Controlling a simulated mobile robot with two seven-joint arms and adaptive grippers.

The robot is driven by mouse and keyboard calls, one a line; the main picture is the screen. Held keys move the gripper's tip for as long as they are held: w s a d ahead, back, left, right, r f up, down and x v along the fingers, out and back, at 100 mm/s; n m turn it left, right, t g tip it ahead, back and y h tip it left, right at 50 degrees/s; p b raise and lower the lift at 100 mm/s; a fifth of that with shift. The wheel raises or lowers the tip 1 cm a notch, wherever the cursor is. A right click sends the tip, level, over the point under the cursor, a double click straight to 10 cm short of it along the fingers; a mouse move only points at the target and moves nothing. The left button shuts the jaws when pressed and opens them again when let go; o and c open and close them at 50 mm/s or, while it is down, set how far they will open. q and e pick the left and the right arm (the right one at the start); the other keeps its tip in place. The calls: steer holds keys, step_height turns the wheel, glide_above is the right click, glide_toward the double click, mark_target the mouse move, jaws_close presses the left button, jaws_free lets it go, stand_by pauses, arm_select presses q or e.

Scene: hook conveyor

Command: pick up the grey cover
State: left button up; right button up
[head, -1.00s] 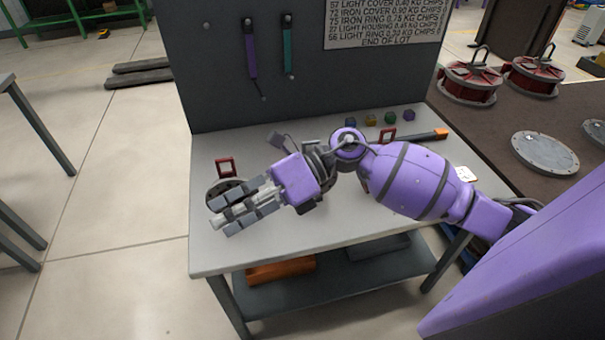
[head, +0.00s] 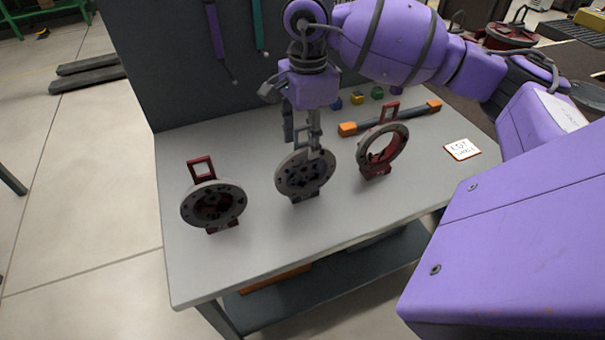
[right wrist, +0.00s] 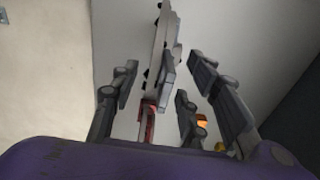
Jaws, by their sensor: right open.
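The grey cover (head: 297,184) looks to be the middle of three round parts on the grey table. It is a grey disc with dark holes, standing tilted on a small dark foot. My right gripper (head: 308,145) points down at it from above, and its fingers overlap the disc's upper part in the head view. The right wrist view shows the fingers (right wrist: 165,95) spread apart, with a thin disc seen edge-on (right wrist: 158,50) between them. I cannot tell whether the fingers touch the disc. My left gripper is out of view.
A round part with a red frame (head: 201,168) stands to the left, and a ring with a red handle (head: 398,138) to the right. An orange-ended bar (head: 390,117) and a lot card (head: 462,149) lie behind and right. A dark panel (head: 140,60) borders the back. The front table is clear.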

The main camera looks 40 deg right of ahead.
mark_target(306, 150)
steer(key=shift+a+f+p, duration=0.1)
steer(key=shift+f+p, duration=0.2)
steer(key=shift+f, duration=2)
steer(key=shift+c, duration=0.2)
jaws_close()
